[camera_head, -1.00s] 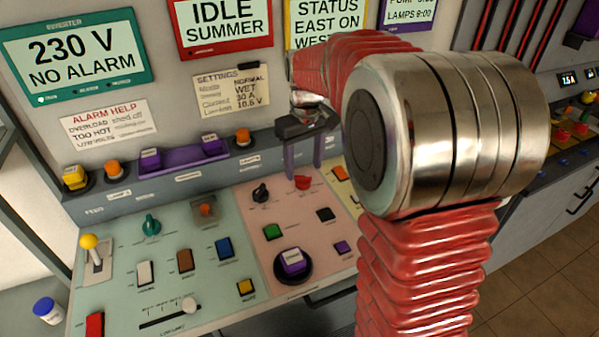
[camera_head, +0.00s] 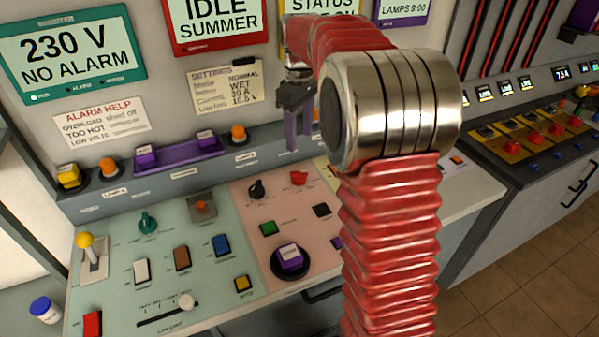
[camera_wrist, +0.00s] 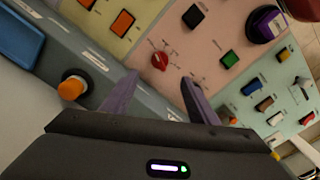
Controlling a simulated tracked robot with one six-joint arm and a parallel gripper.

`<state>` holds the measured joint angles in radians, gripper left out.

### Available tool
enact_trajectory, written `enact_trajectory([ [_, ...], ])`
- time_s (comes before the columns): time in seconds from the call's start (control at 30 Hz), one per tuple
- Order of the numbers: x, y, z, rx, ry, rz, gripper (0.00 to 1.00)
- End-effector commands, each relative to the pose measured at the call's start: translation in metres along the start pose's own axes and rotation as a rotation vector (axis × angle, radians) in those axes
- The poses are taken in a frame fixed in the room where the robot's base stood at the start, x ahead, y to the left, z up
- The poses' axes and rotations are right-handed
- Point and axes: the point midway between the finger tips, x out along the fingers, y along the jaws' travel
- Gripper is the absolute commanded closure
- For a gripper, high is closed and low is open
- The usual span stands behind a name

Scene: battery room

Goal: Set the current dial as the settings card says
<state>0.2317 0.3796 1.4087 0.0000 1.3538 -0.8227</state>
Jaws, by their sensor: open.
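The settings card (camera_head: 226,86) on the back wall reads NORMAL, WET, 30 A and 10.5 V. The pink panel (camera_head: 245,210) has a red knob (camera_head: 298,178) and a black knob (camera_head: 258,188); a teal knob (camera_head: 148,222) is on the pale green panel. Their labels are too small to read, so I cannot tell which is the current dial. My gripper (camera_head: 297,143) is open and empty, above and behind the red knob. In the wrist view, the red knob (camera_wrist: 160,60) appears between and beyond my fingertips (camera_wrist: 160,80), apart from them.
A large purple-topped knob (camera_head: 290,257), a green button (camera_head: 269,228) and a yellow-topped lever (camera_head: 88,250) share the desk. An orange button (camera_head: 239,133) is on the ledge left of my gripper. Another console (camera_head: 535,130) stands at right, with floor in front.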

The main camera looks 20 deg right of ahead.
Motion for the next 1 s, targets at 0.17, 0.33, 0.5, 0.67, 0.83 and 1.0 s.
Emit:
enact_trajectory([
  [0.17, 0.001, 0.0, 0.0, 0.001, 0.0, 0.0, 0.46],
  [0.33, 0.009, 0.0, 0.0, 0.002, -0.001, -0.001, 0.46],
  [0.5, 0.029, -0.001, 0.001, 0.002, -0.002, -0.002, 0.46],
  [0.67, 0.054, -0.001, 0.001, 0.002, -0.002, -0.003, 0.46],
  [0.83, 0.08, 0.0, 0.0, 0.002, -0.001, -0.002, 0.46],
  [1.0, 0.107, 0.0, 0.0, 0.002, -0.002, -0.002, 0.46],
])
